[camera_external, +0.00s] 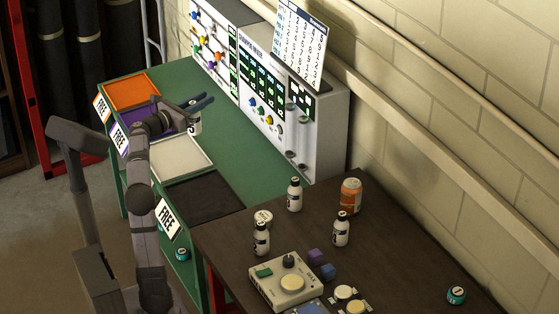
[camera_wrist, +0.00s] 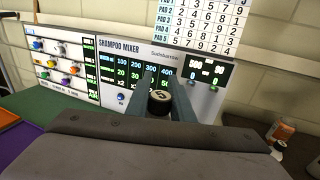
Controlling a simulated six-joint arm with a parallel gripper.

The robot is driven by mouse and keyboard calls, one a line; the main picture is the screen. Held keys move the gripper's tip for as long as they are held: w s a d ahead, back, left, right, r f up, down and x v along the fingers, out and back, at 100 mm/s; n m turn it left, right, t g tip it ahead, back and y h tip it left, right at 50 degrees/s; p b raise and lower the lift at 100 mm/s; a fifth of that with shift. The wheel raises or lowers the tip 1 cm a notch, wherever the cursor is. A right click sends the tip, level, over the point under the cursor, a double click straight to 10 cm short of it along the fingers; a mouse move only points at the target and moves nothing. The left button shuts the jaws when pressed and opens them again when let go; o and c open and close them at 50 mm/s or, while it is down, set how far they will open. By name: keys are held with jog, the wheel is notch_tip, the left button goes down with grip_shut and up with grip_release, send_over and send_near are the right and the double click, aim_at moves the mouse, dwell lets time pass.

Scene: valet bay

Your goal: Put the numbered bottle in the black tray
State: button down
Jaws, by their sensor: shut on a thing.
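My gripper (camera_external: 198,104) is shut on a white bottle with a dark cap (camera_external: 195,124). It is beside the right edge of the purple tray, over the green bench; I cannot tell whether the bottle touches the bench. In the wrist view the bottle's dark cap (camera_wrist: 160,97) shows a pale mark like a 5 between the two fingers (camera_wrist: 162,85). The black tray (camera_external: 202,198) lies empty at the near end of the green bench.
A white tray (camera_external: 181,158) lies between the purple tray (camera_external: 170,117) and the black one; an orange tray (camera_external: 131,91) is beyond. The shampoo mixer panel (camera_external: 270,95) stands behind. Several bottles (camera_external: 294,194), an orange can (camera_external: 351,195) and a control box (camera_external: 277,286) stand on the brown table.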

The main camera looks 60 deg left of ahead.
notch_tip(320, 180, down, 24)
jog(key=s+a, duration=0.1)
jog(key=s, duration=0.1)
jog(key=shift+s+a+f+y, duration=0.2)
jog(key=shift+s+a+y, duration=0.1)
jog(key=shift+a, duration=0.1)
dwell(0.6)
jog(key=shift+f, duration=0.2)
jog(key=c, duration=1.6)
grip_release()
jog(key=shift+o, duration=0.2)
jog(key=shift+r, duration=0.2)
jog(key=b+v, duration=0.1)
jog(key=v, duration=1.1)
jog(key=shift+b, duration=0.3)
jog(key=shift+r, duration=0.15)
